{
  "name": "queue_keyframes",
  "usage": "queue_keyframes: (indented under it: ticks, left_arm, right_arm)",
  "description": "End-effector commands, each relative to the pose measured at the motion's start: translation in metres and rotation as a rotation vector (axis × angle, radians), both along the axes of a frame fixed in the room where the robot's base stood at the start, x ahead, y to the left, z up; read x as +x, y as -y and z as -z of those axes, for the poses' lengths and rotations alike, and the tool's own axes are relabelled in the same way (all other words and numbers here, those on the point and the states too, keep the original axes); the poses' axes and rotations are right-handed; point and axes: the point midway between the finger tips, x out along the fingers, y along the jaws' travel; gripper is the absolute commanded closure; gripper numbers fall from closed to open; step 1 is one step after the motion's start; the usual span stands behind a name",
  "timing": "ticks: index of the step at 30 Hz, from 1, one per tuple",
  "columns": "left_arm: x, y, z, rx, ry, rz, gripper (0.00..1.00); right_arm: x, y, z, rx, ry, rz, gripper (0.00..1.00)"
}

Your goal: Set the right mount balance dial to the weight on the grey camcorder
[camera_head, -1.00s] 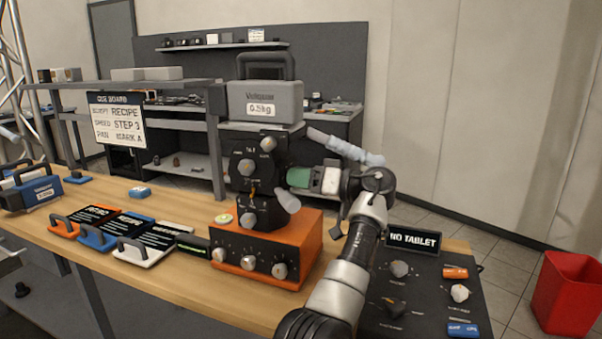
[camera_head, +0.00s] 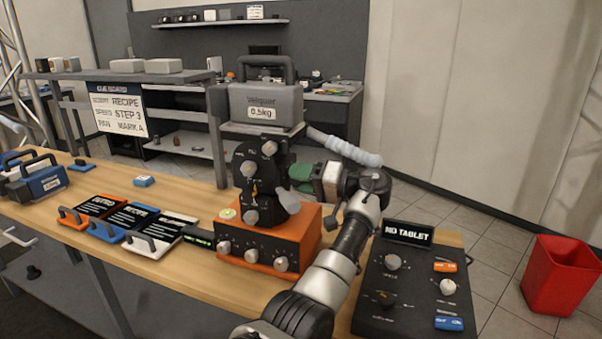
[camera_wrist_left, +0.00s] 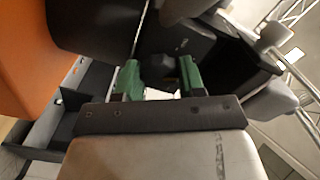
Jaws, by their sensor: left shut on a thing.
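The grey camcorder (camera_head: 265,92) sits on top of the black mount (camera_head: 262,160), and its label reads 0.5kg. The mount stands on an orange base box (camera_head: 275,250) and has several grey knobs on its front. My left gripper (camera_head: 302,174), with green fingers, is at the mount's right side. In the left wrist view my left gripper (camera_wrist_left: 158,82) is shut on a dark knob (camera_wrist_left: 158,68) between the green fingers. In the head view the fingers hide this knob, and no scale on it is readable. My right gripper is not in view.
Several dark cards with handles (camera_head: 118,224) and a blue camcorder (camera_head: 40,182) lie at left. A cue board (camera_head: 118,108) stands behind; a red bin (camera_head: 562,275) is on the floor.

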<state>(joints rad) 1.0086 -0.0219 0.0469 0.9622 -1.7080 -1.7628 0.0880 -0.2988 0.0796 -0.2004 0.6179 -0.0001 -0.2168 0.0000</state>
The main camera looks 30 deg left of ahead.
Motion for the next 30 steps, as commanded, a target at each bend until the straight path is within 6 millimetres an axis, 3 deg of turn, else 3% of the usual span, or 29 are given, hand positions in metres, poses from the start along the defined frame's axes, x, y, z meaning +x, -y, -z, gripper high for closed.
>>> queue_keyframes:
  ticks: [17, 18, 22, 30]
  left_arm:
    - [0.0006, 0.0001, -0.0005, -0.004, -0.023, 0.003, 0.84]
    - [0.0006, 0.0001, -0.0005, -0.004, -0.023, 0.003, 0.54]
    - [0.0004, 0.0001, -0.0004, -0.004, -0.023, 0.002, 0.35]
    - [0.0006, 0.0008, 0.0000, -0.004, -0.023, 0.002, 0.35]
  right_arm:
    - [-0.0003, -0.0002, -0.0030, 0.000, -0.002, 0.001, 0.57]
    - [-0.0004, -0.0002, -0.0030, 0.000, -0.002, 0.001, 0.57]
    - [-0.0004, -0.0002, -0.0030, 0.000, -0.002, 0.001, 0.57]
    - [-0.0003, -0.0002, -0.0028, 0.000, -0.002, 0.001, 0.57]
